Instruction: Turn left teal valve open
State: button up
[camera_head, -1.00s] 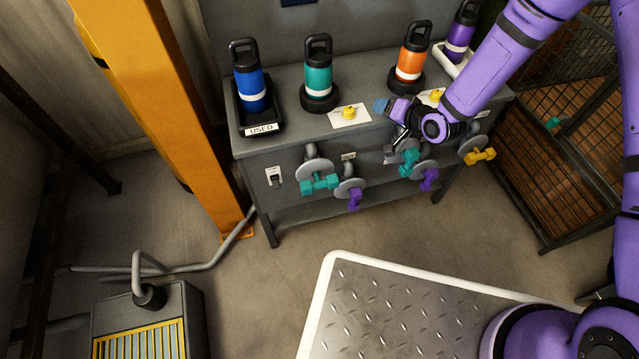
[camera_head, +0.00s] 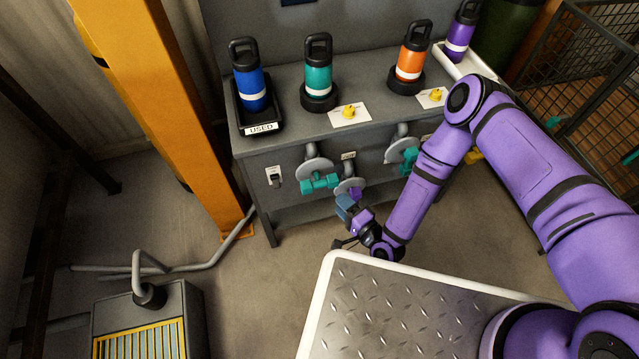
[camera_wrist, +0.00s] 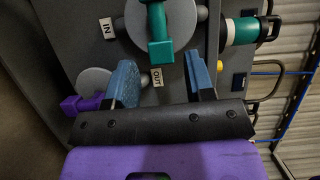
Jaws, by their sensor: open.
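The left teal valve (camera_head: 320,183) is on the front of the grey cabinet, its teal handle lying roughly level before a round grey disc. In the wrist view the same teal handle (camera_wrist: 160,40) shows at top centre, between the IN and OUT labels. My gripper (camera_head: 348,205) is below and right of that valve in the head view. In the wrist view my gripper (camera_wrist: 163,80) is open and empty, with blue fingertips apart. The handle's end appears just beyond the gap, and I cannot tell how far off it is.
A purple valve handle (camera_wrist: 82,103) sits beside one fingertip in the wrist view. The right teal valve (camera_head: 408,160) is partly beside my forearm. Bottles stand on the cabinet top, including a teal bottle (camera_head: 318,75). An orange post (camera_head: 160,100) rises at left.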

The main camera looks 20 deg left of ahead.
aim_at(322, 187)
jog(key=x, duration=1)
jog(key=shift+a+f, duration=0.1)
jog(key=shift+a, duration=0.1)
grip_shut()
